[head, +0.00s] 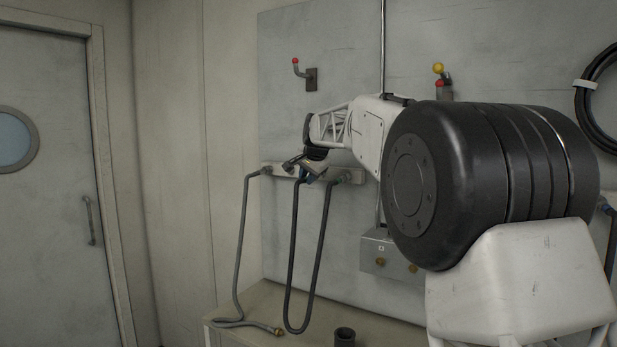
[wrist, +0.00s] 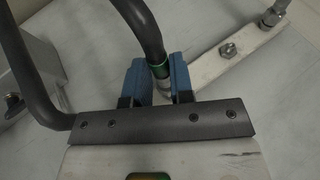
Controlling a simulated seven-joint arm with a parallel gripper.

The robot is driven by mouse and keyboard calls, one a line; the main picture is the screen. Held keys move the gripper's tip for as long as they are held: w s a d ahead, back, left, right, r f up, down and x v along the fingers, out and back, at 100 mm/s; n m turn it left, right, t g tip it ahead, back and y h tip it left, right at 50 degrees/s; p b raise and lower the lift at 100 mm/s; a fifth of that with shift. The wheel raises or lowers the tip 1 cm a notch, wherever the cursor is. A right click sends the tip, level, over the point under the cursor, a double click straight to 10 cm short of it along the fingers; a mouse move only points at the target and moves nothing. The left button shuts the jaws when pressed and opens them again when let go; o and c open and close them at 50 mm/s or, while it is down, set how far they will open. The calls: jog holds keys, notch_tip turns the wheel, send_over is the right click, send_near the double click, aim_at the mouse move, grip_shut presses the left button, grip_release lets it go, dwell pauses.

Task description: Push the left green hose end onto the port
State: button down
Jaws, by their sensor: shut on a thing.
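My gripper (wrist: 160,66) is shut on the green-banded hose end (wrist: 159,69), with one blue finger on each side of it. The dark hose (wrist: 143,22) rises from this end toward the top of the wrist view. A pale metal piece shows just below the green band; I cannot tell whether it is the port or part of the hose end. In the head view my gripper (head: 306,171) is at the pale wall rail (head: 354,177), and the dark hose (head: 291,260) hangs below it in a long loop. The gripper hides the contact there.
A bare metal fitting (wrist: 228,49) stands on the rail beside the gripper. A grey hose (head: 241,235) hangs from the rail's left end onto the bench (head: 245,310). A dark cup (head: 345,336) stands there. A red-knobbed lever (head: 308,77) is above. A dark bent tube (wrist: 22,65) passes left.

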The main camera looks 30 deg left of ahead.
jog(key=shift+s, duration=0.4)
dwell(0.5)
jog(key=shift+s, duration=2.4)
jog(key=s+d+f+h, duration=0.3)
jog(key=s+d+f, duration=0.2)
jog(key=d+f, duration=0.6)
jog(key=s+d+f+h, duration=0.2)
jog(key=s+d+f, duration=0.4)
jog(key=d+f, duration=0.5)
jog(key=shift+d+f+n+g+h, duration=0.4)
jog(key=shift+d, duration=0.6)
jog(key=shift+w, duration=0.15)
jog(key=w, duration=0.8)
